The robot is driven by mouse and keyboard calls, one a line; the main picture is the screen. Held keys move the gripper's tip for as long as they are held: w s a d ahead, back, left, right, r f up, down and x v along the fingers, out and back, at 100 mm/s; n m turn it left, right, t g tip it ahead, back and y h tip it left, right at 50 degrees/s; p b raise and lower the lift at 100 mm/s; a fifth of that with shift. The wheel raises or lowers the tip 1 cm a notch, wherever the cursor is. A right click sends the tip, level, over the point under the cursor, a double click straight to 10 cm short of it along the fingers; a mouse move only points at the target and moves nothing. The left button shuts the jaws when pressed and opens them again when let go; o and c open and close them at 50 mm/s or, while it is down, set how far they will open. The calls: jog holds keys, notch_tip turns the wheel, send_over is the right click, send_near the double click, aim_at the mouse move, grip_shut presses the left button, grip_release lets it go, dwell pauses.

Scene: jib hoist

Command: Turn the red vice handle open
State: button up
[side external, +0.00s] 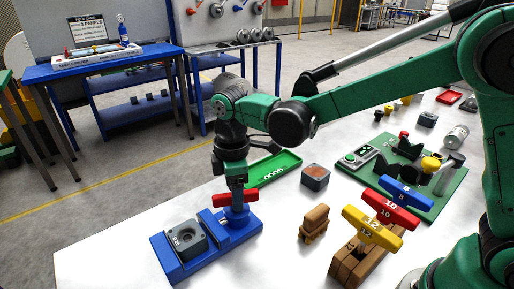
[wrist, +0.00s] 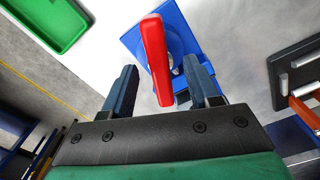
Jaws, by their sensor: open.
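The red vice handle (side external: 222,200) sits on top of the blue vice (side external: 205,246) near the left end of the white table. A grey block with a round hole (side external: 187,240) is on the vice's front part. My gripper (side external: 236,205) points down at the handle's end of the vice. In the wrist view, my gripper (wrist: 163,92) is open, with one finger on each side of the red handle (wrist: 155,58). The handle runs lengthwise between the fingers, with a gap to each. The blue vice (wrist: 180,35) shows behind it, partly hidden by the handle.
A green tray (side external: 272,168) and a grey box (side external: 315,177) lie behind the vice. A brown wooden piece (side external: 314,222) and a wooden rack (side external: 357,266) with numbered T-handles stand to the right. The table in front of the vice is clear.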

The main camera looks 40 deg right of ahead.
jog(key=shift+r, duration=2.7)
jog(key=shift+d, duration=0.2)
jog(key=s+d+r+m+t, duration=0.1)
jog(key=s+d+m+t, duration=0.6)
jog(key=d+m, duration=0.4)
jog(key=shift+s+d+m, duration=0.3)
jog(key=shift+s+m, duration=0.6)
jog(key=shift+m, duration=0.2)
